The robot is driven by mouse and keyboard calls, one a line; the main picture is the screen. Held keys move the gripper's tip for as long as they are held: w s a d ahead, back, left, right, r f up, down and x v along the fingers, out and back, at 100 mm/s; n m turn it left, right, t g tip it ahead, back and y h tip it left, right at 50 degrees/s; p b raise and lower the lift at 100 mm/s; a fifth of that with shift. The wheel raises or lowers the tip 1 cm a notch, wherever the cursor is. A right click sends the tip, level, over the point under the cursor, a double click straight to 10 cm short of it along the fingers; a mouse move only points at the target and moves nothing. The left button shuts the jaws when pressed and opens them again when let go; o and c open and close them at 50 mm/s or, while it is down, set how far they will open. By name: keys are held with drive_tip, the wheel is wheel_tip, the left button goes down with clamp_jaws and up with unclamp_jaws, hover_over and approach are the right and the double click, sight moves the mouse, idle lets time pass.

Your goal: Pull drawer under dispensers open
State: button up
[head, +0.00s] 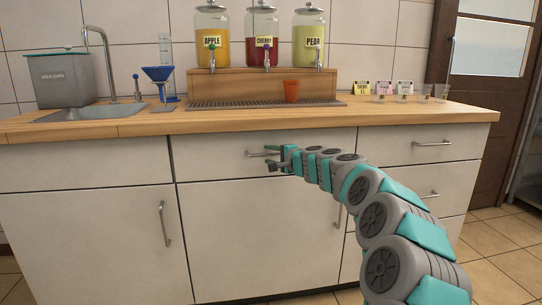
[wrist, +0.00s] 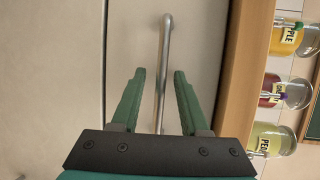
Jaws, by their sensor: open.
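The white drawer (head: 218,161) under the dispensers is shut, its front flush with the cabinet. Its metal bar handle (head: 256,154) shows just left of my gripper (head: 280,159), which partly hides its right part. In the wrist view, the handle (wrist: 165,40) runs up between the two green fingers of my gripper (wrist: 160,73). The fingers are open, one on each side of the bar, with a gap on both sides. The apple (head: 212,45), cherry (head: 262,50) and pear (head: 309,45) dispensers stand on a wooden stand above the drawer.
The wooden counter edge (head: 110,130) overhangs the drawer front. A cabinet door (head: 255,240) is below, and another drawer (head: 400,146) is at the right. The sink (head: 90,112) is at the left.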

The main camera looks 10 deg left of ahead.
clamp_jaws()
idle(1.4)
